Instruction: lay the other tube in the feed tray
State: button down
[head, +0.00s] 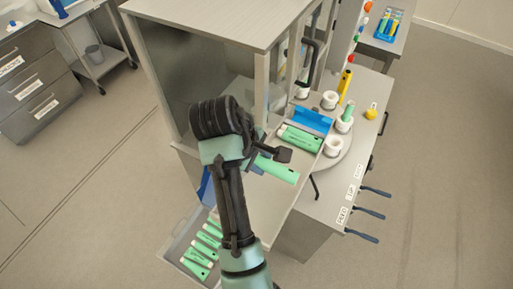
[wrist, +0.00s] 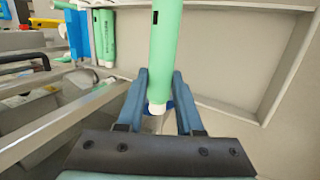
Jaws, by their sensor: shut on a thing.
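My gripper (head: 270,150) is shut on a green tube (head: 279,170), which sticks out to the lower right in the head view, above a pale surface. In the wrist view the held tube (wrist: 166,45) stands between my two blue fingers (wrist: 159,88), with its white cap toward me. A tray with a blue wall (head: 312,120), probably the feed tray, is just beyond my gripper. Green tube (head: 300,139) lies in it; whether there is more than one is hard to tell. A green tube (wrist: 106,32) beside a blue part also shows in the wrist view.
A grey crate (head: 172,250) at the lower left holds several green tubes (head: 205,243). Right of the tray is a round plate with white cups (head: 332,146), one holding a green tube (head: 347,112). The cabinet post (head: 261,90) stands close to my gripper.

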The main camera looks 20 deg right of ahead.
jog(key=shift+s+f, duration=0.3)
jog(key=shift+f, duration=0.3)
jog(key=shift+w+f, duration=0.15)
jog(key=shift+f, duration=2.7)
